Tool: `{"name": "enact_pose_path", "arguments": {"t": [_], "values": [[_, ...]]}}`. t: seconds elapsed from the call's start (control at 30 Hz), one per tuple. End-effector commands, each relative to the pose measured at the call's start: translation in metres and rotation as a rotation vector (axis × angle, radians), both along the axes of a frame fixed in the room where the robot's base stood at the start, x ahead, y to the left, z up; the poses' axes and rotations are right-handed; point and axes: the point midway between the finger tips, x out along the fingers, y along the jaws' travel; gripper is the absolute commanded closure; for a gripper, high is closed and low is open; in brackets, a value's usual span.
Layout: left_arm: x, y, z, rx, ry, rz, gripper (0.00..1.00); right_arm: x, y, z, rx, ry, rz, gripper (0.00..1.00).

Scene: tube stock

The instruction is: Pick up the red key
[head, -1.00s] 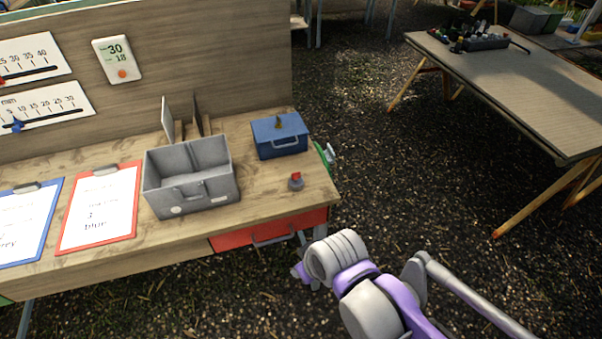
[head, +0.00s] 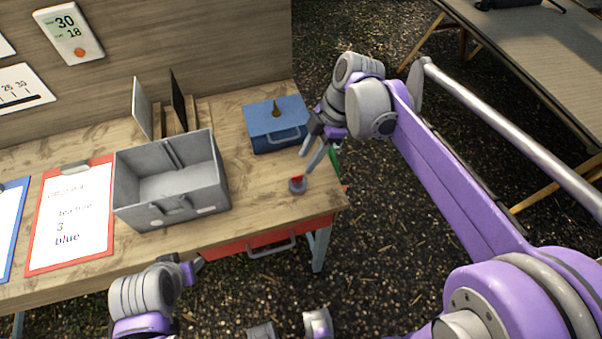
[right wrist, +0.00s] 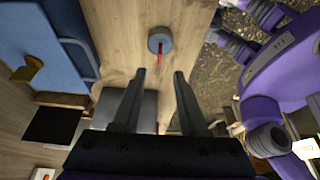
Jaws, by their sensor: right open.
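The red key (head: 297,178) stands in a small round grey holder (head: 298,187) near the right front corner of the workbench. In the right wrist view, the red key (right wrist: 158,60) shows as a thin red strip by the grey disc (right wrist: 160,40), just beyond and between the fingertips. My right gripper (head: 305,163) is open and empty, close above the key; its fingers also show in the right wrist view (right wrist: 160,74). My left gripper (head: 196,267) is low at the bench's front edge, mostly hidden by its wrist, so its jaws are unclear.
A blue box (head: 275,123) with a brass-coloured piece on its lid stands behind the key. A grey open bin (head: 170,205) is to the left, beside a red clipboard (head: 70,220). A red drawer (head: 270,243) is under the bench edge. Bare wood surrounds the holder.

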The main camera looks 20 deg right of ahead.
Motion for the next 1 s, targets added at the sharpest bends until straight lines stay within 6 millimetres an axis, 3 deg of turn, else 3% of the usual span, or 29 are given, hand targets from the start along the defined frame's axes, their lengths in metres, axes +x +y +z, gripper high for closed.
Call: {"name": "enact_pose_path", "arguments": {"t": [0.6, 0.9, 1.0], "values": [[-0.001, 0.0, -0.005, 0.0, 0.002, 0.0, 0.5, 0.0, 0.027, -0.07, -0.001, -0.001, -0.001, 0.57], [-0.001, 0.0, -0.005, 0.0, 0.002, 0.0, 0.5, 0.0, 0.029, -0.075, -0.002, -0.001, -0.004, 0.57], [-0.001, 0.0, -0.005, 0.0, 0.002, 0.0, 0.5, 0.0, 0.029, -0.075, -0.002, -0.001, -0.004, 0.74]]}}
